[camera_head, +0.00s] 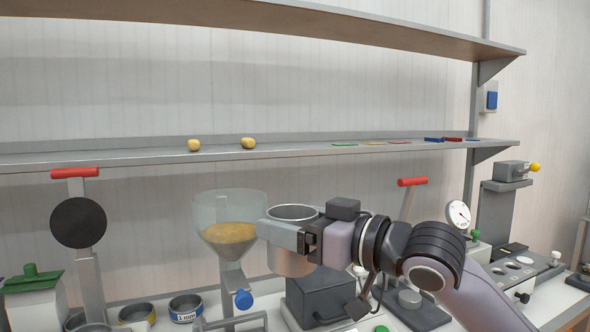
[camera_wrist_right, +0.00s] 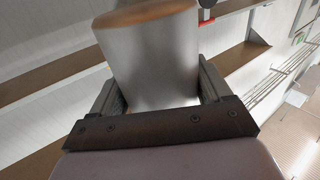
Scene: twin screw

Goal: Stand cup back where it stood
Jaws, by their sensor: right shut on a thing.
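A metal cup (camera_head: 293,213) with an open top is held upright in my right gripper (camera_head: 290,232), in the air in front of the wall. The cup is beside the clear hopper (camera_head: 230,220) with yellow-brown material in it. In the right wrist view the cup (camera_wrist_right: 155,60) sits between the two fingers of my right gripper (camera_wrist_right: 162,95), with its side against them. The inside of the cup is too dark to tell what it holds. My left gripper is in neither view.
A blue-labelled tin (camera_head: 185,308) and a yellow-banded tin (camera_head: 137,314) stand on the bench at the lower left. A dark grey machine (camera_head: 320,296) is below the cup. The shelf (camera_head: 300,152) behind carries two yellow lumps and several flat coloured pieces. A gauge (camera_head: 458,214) is at right.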

